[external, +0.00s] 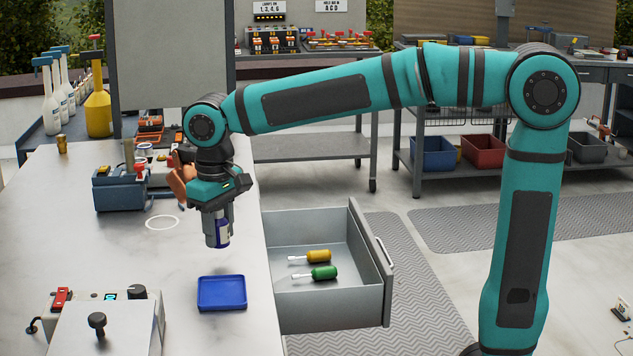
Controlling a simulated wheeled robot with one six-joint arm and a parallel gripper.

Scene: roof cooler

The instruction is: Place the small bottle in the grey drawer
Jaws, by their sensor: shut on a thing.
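My gripper (217,212) is shut on a small dark blue bottle with a white label (223,232). It points down and holds the bottle upright above the light workbench, near its right edge. The fingers hide part of the bottle. The grey drawer (333,306) is pulled out from the bench, to the right of the bottle. Inside lie a yellow-handled screwdriver (318,256) and a green-handled screwdriver (323,272). The rest of the drawer floor looks clear.
A blue tray (222,306) lies on the bench below the bottle in the picture. A grey box with a knob (105,325) stands at front left. A blue device (118,190) and a white ring (162,222) are behind left. The drawer's front panel (372,262) stands upright on the right.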

